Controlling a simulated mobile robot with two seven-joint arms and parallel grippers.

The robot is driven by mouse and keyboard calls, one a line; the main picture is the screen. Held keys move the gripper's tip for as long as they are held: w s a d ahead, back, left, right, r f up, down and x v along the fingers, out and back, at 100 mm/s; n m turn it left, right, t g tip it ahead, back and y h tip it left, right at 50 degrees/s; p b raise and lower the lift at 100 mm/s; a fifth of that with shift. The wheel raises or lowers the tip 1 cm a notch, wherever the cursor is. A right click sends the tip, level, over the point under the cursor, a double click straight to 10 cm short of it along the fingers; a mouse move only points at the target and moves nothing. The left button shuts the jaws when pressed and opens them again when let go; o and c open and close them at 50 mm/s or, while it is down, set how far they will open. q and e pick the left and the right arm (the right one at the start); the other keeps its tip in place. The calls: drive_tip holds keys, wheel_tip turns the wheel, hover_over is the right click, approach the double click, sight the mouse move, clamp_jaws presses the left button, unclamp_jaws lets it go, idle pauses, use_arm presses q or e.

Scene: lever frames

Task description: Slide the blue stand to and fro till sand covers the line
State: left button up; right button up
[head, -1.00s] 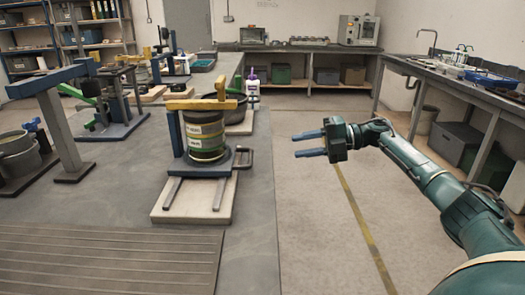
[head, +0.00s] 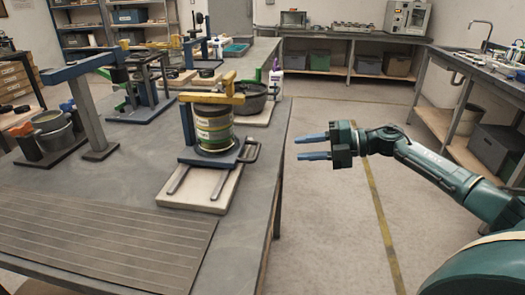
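The blue stand (head: 188,130) sits on two rails on a pale board (head: 207,199) near the table's right edge. It has a blue post, a yellow top bar (head: 211,98) and a dark handle (head: 250,151) on its right side. A round container (head: 213,129) with green, yellow and pale bands stands upright on its base. I cannot make out sand or a line. My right gripper (head: 314,147) is open and empty, over the floor right of the handle and apart from it. Its two blue fingers point left. My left gripper is out of view.
A ribbed mat (head: 120,248) lies at the table's front. A dark bowl (head: 252,98) is behind the stand. Floor right of the table is clear, with a yellow stripe (head: 380,215).

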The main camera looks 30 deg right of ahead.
drive_tip(key=x, duration=1.1)
drive_tip(key=shift+w+a+p, duration=0.15)
drive_tip(key=shift+a+p, duration=0.05)
drive_tip(key=shift+p, duration=0.15)
clamp_jaws()
